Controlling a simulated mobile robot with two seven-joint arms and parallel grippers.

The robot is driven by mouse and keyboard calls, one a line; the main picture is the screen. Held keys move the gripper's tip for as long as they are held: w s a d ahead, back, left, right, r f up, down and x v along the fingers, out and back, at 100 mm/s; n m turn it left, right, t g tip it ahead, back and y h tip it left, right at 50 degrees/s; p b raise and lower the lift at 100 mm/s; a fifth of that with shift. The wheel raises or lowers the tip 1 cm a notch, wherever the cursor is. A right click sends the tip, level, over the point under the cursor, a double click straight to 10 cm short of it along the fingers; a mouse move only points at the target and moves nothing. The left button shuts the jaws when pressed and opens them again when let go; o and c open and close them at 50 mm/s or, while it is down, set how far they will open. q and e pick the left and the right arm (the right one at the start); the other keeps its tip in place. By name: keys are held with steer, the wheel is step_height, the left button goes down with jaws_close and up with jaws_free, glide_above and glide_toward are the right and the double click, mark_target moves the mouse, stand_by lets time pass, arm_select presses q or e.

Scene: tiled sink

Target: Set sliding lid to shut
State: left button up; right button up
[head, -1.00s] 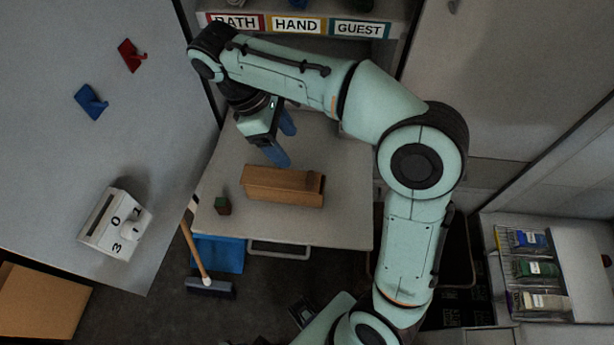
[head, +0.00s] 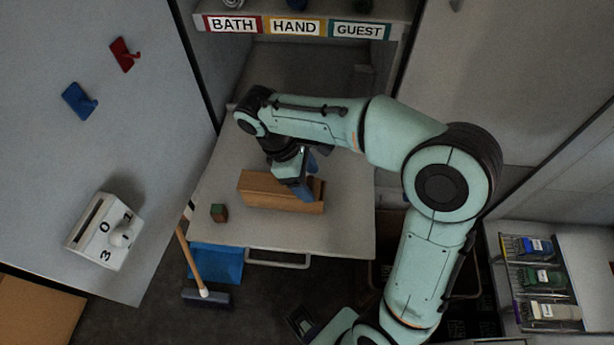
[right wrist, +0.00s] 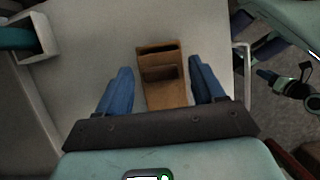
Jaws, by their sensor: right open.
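A long wooden box (head: 265,190), which appears to carry the sliding lid, lies on the grey table. In the right wrist view the box (right wrist: 165,95) shows a dark slot near its far end and a dark recess below it; I cannot make out the lid's edges clearly. My right gripper (head: 308,183) is open, with blue fingers above the right part of the box, hiding some of it. In the right wrist view the gripper (right wrist: 160,66) has a finger on each side of the box, with gaps visible. My left gripper is not in view.
A white dial box (head: 100,232) and red and blue hooks are at the left. A labelled towel shelf (head: 295,27) stands behind. The table's right side is clear.

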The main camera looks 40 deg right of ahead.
jaws_close()
steer(key=shift+s+d, duration=0.4)
steer(key=shift+s, duration=0.15)
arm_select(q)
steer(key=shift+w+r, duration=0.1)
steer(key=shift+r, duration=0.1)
arm_select(e)
jaws_free()
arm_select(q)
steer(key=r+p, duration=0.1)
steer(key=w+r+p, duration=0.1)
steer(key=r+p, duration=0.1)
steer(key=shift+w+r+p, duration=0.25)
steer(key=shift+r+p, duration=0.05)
arm_select(e)
steer(key=v, duration=1.3)
steer(key=shift+r, duration=0.2)
steer(key=shift+a, duration=0.1)
